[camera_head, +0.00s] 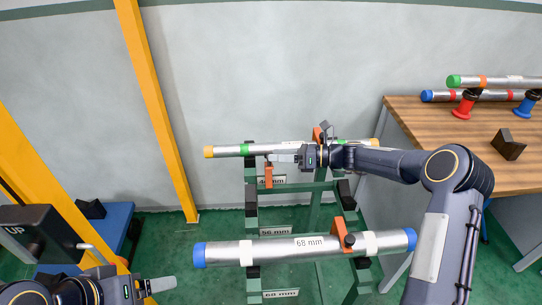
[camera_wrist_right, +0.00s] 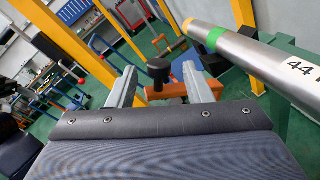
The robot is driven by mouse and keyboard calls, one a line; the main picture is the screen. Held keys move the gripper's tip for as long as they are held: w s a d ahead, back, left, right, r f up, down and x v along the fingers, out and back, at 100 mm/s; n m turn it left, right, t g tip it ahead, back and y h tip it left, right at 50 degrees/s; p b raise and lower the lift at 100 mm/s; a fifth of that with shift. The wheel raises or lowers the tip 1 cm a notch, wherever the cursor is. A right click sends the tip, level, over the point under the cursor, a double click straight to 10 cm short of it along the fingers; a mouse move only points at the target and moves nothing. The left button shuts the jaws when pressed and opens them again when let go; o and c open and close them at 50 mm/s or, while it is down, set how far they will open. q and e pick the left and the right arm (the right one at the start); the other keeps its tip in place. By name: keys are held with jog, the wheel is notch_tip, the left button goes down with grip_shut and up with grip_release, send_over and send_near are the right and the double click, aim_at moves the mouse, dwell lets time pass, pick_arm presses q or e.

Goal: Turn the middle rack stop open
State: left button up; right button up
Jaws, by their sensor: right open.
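A green rack (camera_head: 249,205) stands in the middle of the head view, with several orange stops. My right gripper (camera_head: 275,158) points left at the upper level, just under the upper pipe. In the right wrist view, its two fingers (camera_wrist_right: 162,88) are apart. A black knob (camera_wrist_right: 158,70) on an orange stop (camera_wrist_right: 170,89) appears between or just beyond them; contact cannot be told. One orange stop (camera_head: 268,176) hangs down below this gripper, and another orange stop (camera_head: 343,232) stands across the lower pipe. Which is the middle one is unclear. My left gripper (camera_head: 162,284) is low at left.
The upper pipe (camera_head: 226,151) has green bands and passes close to my right gripper. The lower pipe (camera_head: 277,251), marked 68 mm, has blue ends. A wooden bench (camera_head: 480,135) with pipes stands at right. Yellow posts (camera_head: 157,95) rise at left.

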jog(key=shift+v, duration=2.3)
jog(key=s+a+r+n+g+h+p, duration=0.25)
jog(key=s+a+n+h, duration=0.35)
jog(key=n, duration=0.8)
jog(key=w+r+n+t+h+p, duration=0.25)
jog(key=w+r+n+h, duration=0.4)
jog(key=n, duration=0.75)
jog(key=shift+h, duration=0.55)
jog(key=f, duration=0.2)
jog(key=a+f, duration=0.1)
jog(key=f, duration=0.5)
jog(key=shift+w+a+p, duration=0.15)
jog(key=shift+w+p, duration=0.15)
jog(key=shift+p, duration=0.1)
jog(key=shift+c, duration=0.5)
